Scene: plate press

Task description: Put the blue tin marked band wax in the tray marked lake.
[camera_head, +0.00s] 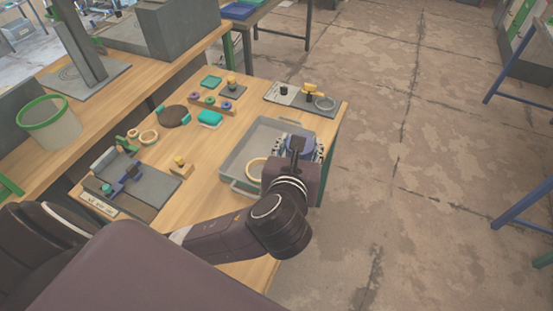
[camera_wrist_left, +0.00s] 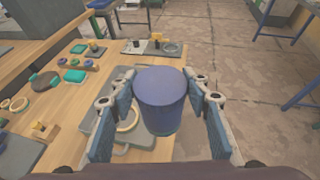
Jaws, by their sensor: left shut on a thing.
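My left gripper (camera_head: 302,147) is shut on a blue tin (camera_wrist_left: 160,100), one finger on each side of it. The tin is upright, with its plain lid facing up; I see no marking on it. In the head view a little of the tin (camera_head: 298,142) shows behind my wrist. The gripper holds it over the right part of a grey tray (camera_head: 246,150). The tray also shows behind the fingers in the left wrist view (camera_wrist_left: 104,117). No tray label can be read. My right gripper is in neither view.
A pale ring (camera_head: 256,168) lies in the tray. Left of the tray are a teal block (camera_head: 209,118), a dark round piece (camera_head: 173,116) and a grey fixture (camera_head: 152,186). A board with small parts (camera_head: 285,93) lies behind it. The table's right edge is close to the tray.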

